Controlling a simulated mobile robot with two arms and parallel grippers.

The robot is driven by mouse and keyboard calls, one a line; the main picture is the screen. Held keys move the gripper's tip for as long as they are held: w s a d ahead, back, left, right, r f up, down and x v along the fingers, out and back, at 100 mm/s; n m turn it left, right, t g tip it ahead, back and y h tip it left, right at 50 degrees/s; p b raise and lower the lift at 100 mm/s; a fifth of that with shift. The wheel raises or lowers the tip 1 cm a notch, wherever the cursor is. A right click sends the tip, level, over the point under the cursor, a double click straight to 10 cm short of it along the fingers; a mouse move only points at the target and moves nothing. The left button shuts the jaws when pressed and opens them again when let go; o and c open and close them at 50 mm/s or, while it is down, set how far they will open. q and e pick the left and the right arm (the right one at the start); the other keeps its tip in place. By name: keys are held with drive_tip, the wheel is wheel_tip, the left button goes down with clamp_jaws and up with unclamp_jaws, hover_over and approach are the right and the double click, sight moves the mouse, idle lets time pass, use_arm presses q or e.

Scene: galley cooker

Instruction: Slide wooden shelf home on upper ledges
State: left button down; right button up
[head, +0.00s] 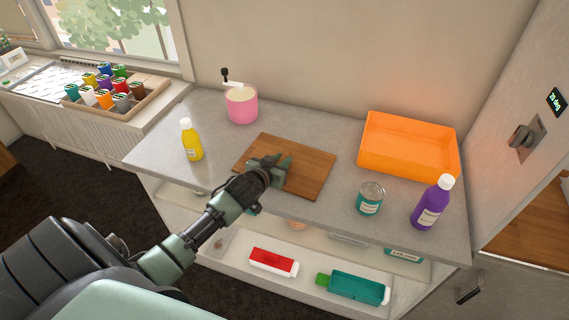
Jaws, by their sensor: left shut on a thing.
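The wooden shelf (312,174), a flat brown board, lies over the middle of the grey counter. My left gripper (272,168) is at the board's near edge and shut on it, with finger parts showing over the board's top. The gripper and wrist hide part of the near edge, so I cannot tell whether the board is lifted slightly. The upper ledges cannot be made out. My right gripper is not in view.
On the counter (150,152) stand a yellow bottle (192,143), pink pot (241,105), orange tray (408,165), teal can (370,200) and purple bottle (430,206). Below, a shelf holds a red-and-white carton (272,262) and a teal container (355,288). A grey panel with a knob (522,138) bounds the right.

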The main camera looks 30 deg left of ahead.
sight(281, 160)
use_arm(q)
drive_tip(key=shift+r, duration=0.1)
wheel_tip(281, 160, up, 20)
drive_tip(key=b, duration=0.1)
idle(0.4)
